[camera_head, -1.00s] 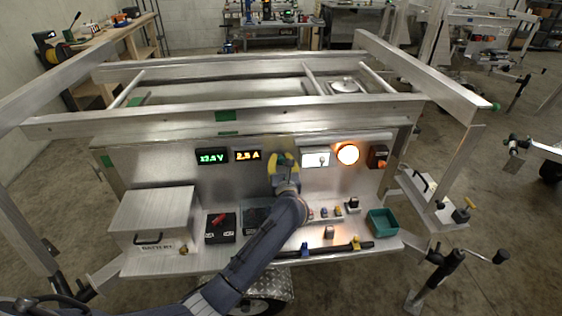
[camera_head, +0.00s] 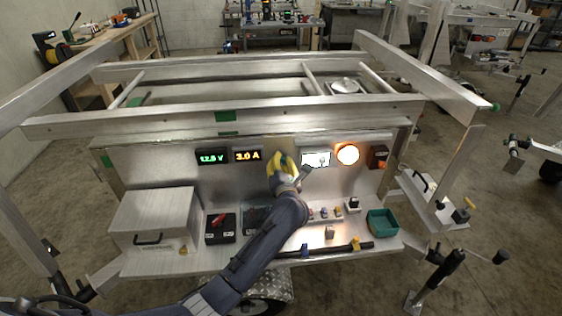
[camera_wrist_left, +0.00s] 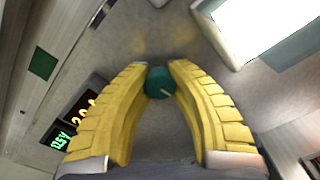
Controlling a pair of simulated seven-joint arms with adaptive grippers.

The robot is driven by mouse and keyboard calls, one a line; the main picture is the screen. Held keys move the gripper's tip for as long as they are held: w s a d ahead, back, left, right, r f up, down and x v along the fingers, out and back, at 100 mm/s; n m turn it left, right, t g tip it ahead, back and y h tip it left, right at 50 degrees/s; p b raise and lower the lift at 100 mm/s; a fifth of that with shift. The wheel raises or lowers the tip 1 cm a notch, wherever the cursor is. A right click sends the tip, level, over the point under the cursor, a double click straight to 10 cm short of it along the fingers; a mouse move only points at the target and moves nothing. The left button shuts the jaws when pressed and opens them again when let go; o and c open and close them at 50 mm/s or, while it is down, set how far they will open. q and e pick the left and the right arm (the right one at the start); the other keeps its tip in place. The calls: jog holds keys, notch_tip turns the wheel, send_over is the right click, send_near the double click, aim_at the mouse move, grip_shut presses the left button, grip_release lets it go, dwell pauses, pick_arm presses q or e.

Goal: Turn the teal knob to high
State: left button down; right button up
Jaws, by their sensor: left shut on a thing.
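The teal knob (camera_wrist_left: 158,84) shows between the yellow fingertips of my left gripper (camera_wrist_left: 159,72) in the left wrist view. Both fingertips touch its sides, so the gripper is shut on it. A short pale mark on the knob points to the lower right in that view. In the head view my left gripper (camera_head: 282,158) is against the upright metal panel (camera_head: 220,178), and it hides the knob. Any labels around the knob cannot be read. My right gripper is not in view.
Left of the knob are a green voltage display (camera_head: 213,157) and an amber current display (camera_head: 247,155). Right of it are a white lit screen (camera_head: 316,159) and a glowing round lamp (camera_head: 347,154). A teal bin (camera_head: 382,222) and a metal box (camera_head: 152,222) stand on the shelf below.

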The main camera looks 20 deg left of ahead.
pick_arm(q)
jog(key=m, duration=0.3)
jog(key=shift+a+f+m, duration=0.1)
jog(key=shift+f+m, duration=0.15)
jog(key=shift+m, duration=0.05)
jog(key=m, duration=0.3)
jog(key=shift+s+m, duration=0.1)
jog(key=shift+m, duration=0.2)
jog(key=m, duration=0.6)
jog(key=shift+a+r, duration=0.1)
jog(key=shift+m, duration=0.3)
jog(key=c, duration=1.4)
grip_release()
jog(key=shift+a, duration=0.1)
jog(key=o, duration=0.3)
jog(key=shift+r, duration=0.1)
jog(key=shift+o, duration=0.2)
jog(key=shift+d, duration=0.2)
